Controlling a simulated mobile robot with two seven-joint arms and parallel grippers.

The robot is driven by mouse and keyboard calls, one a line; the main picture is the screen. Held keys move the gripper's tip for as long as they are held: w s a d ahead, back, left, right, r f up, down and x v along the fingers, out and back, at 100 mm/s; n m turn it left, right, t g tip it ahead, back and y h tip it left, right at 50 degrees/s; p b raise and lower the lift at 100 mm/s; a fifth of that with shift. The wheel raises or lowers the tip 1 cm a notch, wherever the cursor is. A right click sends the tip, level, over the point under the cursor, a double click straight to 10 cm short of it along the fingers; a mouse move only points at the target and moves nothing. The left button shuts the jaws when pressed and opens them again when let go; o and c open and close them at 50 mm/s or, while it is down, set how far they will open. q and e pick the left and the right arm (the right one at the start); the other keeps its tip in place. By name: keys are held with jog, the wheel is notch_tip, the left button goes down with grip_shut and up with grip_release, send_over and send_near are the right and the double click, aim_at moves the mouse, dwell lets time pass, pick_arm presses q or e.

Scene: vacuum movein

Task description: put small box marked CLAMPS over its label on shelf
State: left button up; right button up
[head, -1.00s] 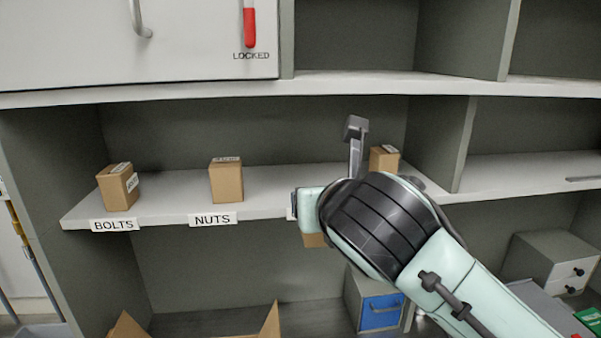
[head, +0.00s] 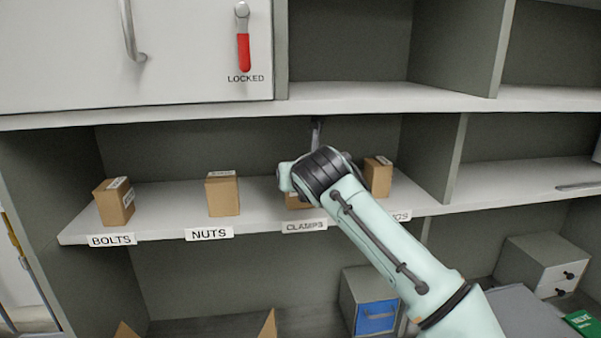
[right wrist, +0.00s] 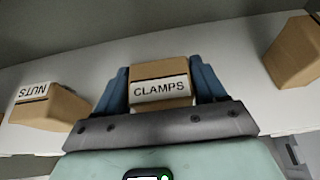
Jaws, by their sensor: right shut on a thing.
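The small cardboard box marked CLAMPS (right wrist: 159,70) is between the two blue fingers of my right gripper (right wrist: 160,76), which is shut on it. In the head view only a small part of the box (head: 296,202) shows under my wrist. It is above the CLAMPS label (head: 304,226) on the shelf's front edge, within the shelf bay. I cannot tell whether it touches the shelf (head: 262,208). My left gripper is not in view.
The NUTS box (head: 222,195) stands to the left, with the BOLTS box (head: 115,203) farther left. Another box (head: 378,177) stands close on the right, behind a partly hidden label (head: 401,215). An upper shelf board (head: 350,98) runs above my wrist.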

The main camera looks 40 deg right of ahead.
jog(key=shift+w+f, duration=0.1)
jog(key=shift+w, duration=0.05)
jog(key=shift+s+a, duration=0.1)
jog(key=shift+s, duration=0.3)
jog(key=shift+s+f, duration=0.1)
jog(key=shift+s, duration=0.05)
jog(key=o, duration=1.1)
jog(key=shift+f, duration=0.1)
jog(key=shift+o, duration=1.1)
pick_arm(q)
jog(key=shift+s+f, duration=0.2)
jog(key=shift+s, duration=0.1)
pick_arm(e)
jog(key=shift+w, duration=0.25)
